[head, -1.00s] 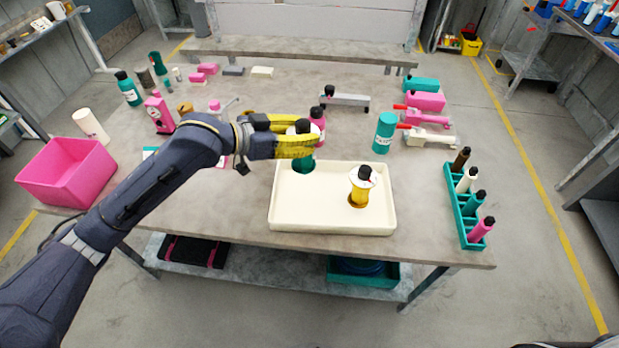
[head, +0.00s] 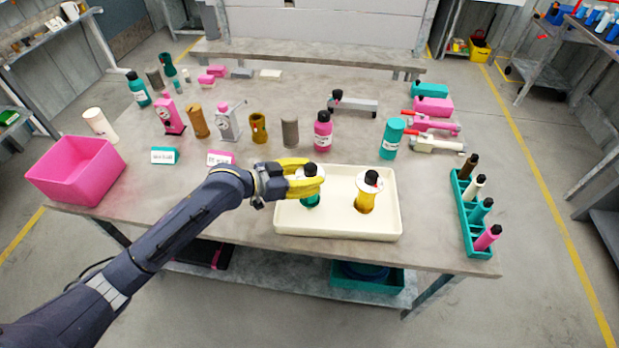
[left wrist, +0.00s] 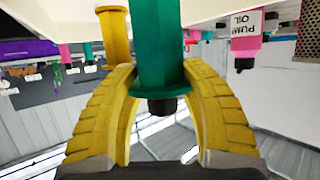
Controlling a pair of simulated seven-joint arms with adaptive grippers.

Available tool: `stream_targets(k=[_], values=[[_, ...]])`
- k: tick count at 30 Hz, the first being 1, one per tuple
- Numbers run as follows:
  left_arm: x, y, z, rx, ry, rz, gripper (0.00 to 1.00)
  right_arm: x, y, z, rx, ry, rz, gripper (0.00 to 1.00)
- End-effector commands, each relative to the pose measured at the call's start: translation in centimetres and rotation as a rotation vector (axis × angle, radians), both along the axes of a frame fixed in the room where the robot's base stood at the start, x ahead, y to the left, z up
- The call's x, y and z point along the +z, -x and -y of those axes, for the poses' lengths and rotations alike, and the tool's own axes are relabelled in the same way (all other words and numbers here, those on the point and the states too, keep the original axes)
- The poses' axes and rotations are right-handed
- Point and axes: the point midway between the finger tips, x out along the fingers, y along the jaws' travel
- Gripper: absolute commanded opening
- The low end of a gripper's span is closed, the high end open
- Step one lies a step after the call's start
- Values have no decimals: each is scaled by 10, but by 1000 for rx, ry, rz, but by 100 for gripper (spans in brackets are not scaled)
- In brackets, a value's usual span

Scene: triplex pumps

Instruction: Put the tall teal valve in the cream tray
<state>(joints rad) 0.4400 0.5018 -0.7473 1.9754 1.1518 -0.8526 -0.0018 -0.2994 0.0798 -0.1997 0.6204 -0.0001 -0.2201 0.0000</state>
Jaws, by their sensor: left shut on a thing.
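The cream tray (head: 338,230) lies near the table's front edge. The tall teal valve (head: 311,201), with a black knob and pale disc on top, is upright over the tray's left half. My left gripper (head: 312,180) is shut around its upper part. In the left wrist view the teal valve (left wrist: 160,45) stands between the yellow fingers (left wrist: 160,85), its far end out of frame. I cannot tell whether its base touches the tray floor. A yellow valve (head: 365,197) stands upright in the tray's right half. My right gripper is not in view.
A pink bottle (head: 323,133) and a teal canister (head: 392,138) stand behind the tray. A teal rack (head: 466,215) with several small bottles is at the right edge. A pink bin (head: 75,172) is at the left. The tray's front middle is clear.

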Motion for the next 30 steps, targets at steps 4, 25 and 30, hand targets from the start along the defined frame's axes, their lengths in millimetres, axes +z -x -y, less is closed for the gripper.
stream_targets(k=[4, 25, 30], values=[[-10, 0, 0, 0, 3, 1, 0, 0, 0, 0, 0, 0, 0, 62], [-14, 0, 0, 0, 1, 0, 69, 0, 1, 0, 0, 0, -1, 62], [-14, 0, 0, 0, 1, 0, 69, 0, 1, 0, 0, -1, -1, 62]])
